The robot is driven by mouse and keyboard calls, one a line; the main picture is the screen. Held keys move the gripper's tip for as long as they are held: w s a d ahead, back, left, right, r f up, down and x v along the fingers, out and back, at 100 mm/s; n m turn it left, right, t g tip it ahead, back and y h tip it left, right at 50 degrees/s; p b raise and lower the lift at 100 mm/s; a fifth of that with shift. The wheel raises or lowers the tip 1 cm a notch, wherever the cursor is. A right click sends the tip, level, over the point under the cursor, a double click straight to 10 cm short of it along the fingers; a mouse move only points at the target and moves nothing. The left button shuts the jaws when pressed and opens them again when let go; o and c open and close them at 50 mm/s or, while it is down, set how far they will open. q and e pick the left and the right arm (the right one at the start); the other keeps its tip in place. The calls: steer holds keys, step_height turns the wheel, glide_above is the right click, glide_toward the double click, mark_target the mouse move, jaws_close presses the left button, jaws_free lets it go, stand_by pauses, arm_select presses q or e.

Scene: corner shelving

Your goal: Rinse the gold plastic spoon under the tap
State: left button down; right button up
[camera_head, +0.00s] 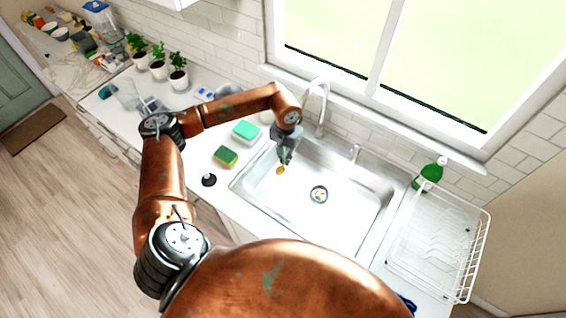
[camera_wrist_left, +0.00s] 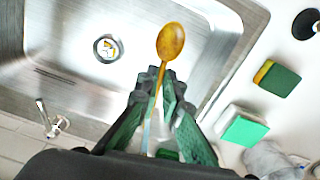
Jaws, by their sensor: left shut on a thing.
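My left gripper (camera_head: 284,154) is over the left part of the metal sink (camera_head: 330,232), just left of and below the tap (camera_head: 322,108). In the left wrist view the gripper (camera_wrist_left: 168,84) is shut on the gold spoon (camera_wrist_left: 171,41), whose bowl sticks out past the fingertips. In the head view the spoon's bowl (camera_head: 280,169) shows small below the fingers, over the basin. I cannot make out any running water from the tap. The sink's drain (camera_head: 319,194) has something pale in it. My right gripper is not in view.
A green-and-yellow sponge (camera_head: 225,157) and a teal-and-white sponge (camera_head: 246,131) lie left of the sink. A white dish rack (camera_head: 440,240) and a green bottle (camera_head: 430,174) stand to its right. Potted plants (camera_head: 178,75) line the left counter. The basin's right part is clear.

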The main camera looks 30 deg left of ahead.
arm_select(q)
steer(key=shift+d, duration=0.2)
stand_by(0.6)
steer(key=shift+d+b, duration=0.35)
steer(key=shift+d, duration=0.05)
steer(key=shift+s, duration=0.1)
steer(key=s+a, duration=0.1)
steer(key=s, duration=0.6)
steer(key=shift+s+a, duration=0.25)
steer(key=shift+s, duration=0.15)
stand_by(0.9)
steer(key=shift+r, duration=0.1)
stand_by(0.4)
steer(key=s+a+r, duration=0.1)
steer(key=s+r, duration=0.3)
steer(key=s, duration=0.1)
steer(key=shift+p, duration=0.45)
steer(key=shift+w, duration=0.1)
